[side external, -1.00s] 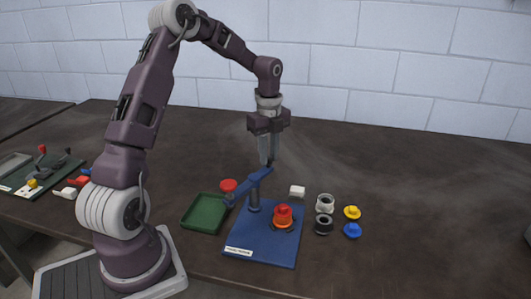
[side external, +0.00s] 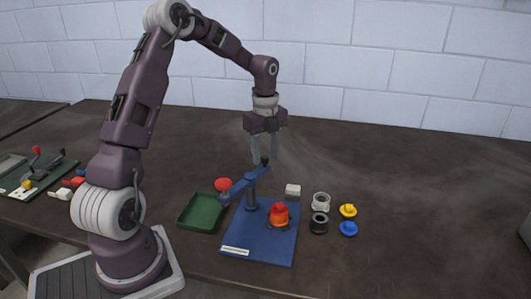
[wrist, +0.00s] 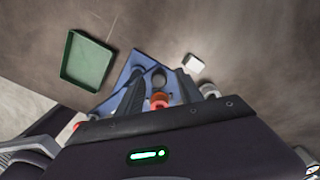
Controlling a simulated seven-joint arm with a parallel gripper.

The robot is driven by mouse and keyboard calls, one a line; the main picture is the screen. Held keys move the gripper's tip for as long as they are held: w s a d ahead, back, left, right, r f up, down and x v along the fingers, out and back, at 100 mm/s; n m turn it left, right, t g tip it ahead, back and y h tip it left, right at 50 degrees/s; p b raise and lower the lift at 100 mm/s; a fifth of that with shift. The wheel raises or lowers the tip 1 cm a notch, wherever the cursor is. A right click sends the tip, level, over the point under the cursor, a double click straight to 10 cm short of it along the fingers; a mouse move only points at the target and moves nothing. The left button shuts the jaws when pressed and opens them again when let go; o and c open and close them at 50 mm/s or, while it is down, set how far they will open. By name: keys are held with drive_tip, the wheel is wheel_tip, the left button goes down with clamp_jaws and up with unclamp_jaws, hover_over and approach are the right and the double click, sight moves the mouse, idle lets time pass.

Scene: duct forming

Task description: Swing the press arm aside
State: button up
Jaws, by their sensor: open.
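The press arm (side external: 245,182) is a blue bar on a post on the blue baseplate (side external: 245,241). A red disc (side external: 223,184) is at its near-left end and a black knob (side external: 265,161) at its far-right end. The bar does not lie over the orange-red part (side external: 279,214) on the plate in the side view. My gripper (side external: 265,163) points down at the knob end, fingers apart. In the wrist view a dark round shape (wrist: 158,77), apparently the knob, lies between the fingers of my gripper (wrist: 157,76). I cannot tell whether they touch it.
A green tray (side external: 200,212) lies left of the plate. A white block (side external: 293,190), a white ring (side external: 321,200), a black ring (side external: 319,223), a yellow piece (side external: 348,211) and a blue piece (side external: 349,229) stand to the right. The table is clear farther right.

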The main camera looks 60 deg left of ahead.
drive_tip(key=shift+r, duration=0.1)
wheel_tip(320, 180, up, 7)
drive_tip(key=shift+f, duration=0.15)
drive_tip(key=shift+s+d+r, duration=0.1)
drive_tip(key=shift+d+r, duration=0.2)
drive_tip(key=shift+r, duration=0.05)
drive_tip(key=s+d+r+n+t+y, duration=0.2)
drive_tip(key=s+d+r+n, duration=0.55)
drive_tip(key=d, duration=0.45)
drive_tip(key=s+d+n+t, duration=0.1)
drive_tip(key=s+d+n, duration=0.2)
drive_tip(key=s, duration=0.2)
drive_tip(key=s+d+n+t+h, duration=0.1)
drive_tip(key=s+d+n, duration=0.1)
drive_tip(key=s+n, duration=0.2)
drive_tip(key=s+d+n+t+h, duration=0.1)
drive_tip(key=s+d+n, duration=0.2)
drive_tip(key=s, duration=0.5)
drive_tip(key=shift+d+n+t, duration=0.3)
drive_tip(key=shift+n, duration=0.05)
